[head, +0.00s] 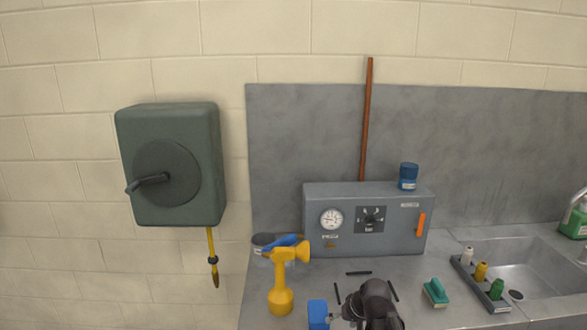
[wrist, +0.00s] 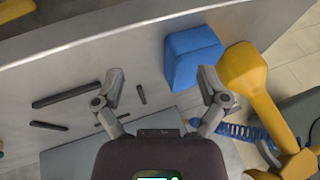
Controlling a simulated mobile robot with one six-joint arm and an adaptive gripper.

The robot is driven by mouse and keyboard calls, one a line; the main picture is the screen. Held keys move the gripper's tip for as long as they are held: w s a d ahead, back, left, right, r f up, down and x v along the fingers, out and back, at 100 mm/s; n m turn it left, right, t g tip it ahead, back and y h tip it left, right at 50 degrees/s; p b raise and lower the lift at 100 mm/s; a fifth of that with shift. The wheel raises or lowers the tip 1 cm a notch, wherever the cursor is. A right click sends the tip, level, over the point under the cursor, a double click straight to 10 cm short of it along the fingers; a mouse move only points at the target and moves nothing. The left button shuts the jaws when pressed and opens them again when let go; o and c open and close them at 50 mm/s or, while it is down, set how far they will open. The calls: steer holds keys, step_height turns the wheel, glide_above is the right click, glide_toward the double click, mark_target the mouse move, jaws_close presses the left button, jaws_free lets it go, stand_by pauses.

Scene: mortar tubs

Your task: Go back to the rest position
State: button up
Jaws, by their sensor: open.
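My gripper (wrist: 161,85) is open in the wrist view, its two grey fingers spread apart with nothing held between them. Grey counter and a short black bar (wrist: 140,94) show behind the gap. A blue block (wrist: 190,55) lies just beyond the right fingertip; I cannot tell if they touch. In the head view my dark wrist is low at the bottom centre over the counter, just right of the blue block (head: 318,313). The fingers are mostly hidden there.
A yellow horn-shaped tool (head: 282,290) stands left of my arm. Black bars (head: 358,273) lie around my wrist. A grey gauge box (head: 328,240) stands behind. A green-handled brush (head: 436,291), bottle rack (head: 481,279) and sink (head: 535,262) are to the right.

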steer(key=s+d+g+h+p, duration=0.1)
steer(key=s+d+g+h, duration=0.2)
steer(key=s, duration=0.6)
steer(key=shift+s+d+f+g+h, duration=0.25)
steer(key=shift+d+f+g+h, duration=0.05)
steer(key=shift+g+h, duration=0.2)
steer(key=c, duration=0.5)
steer(key=shift+d, duration=0.15)
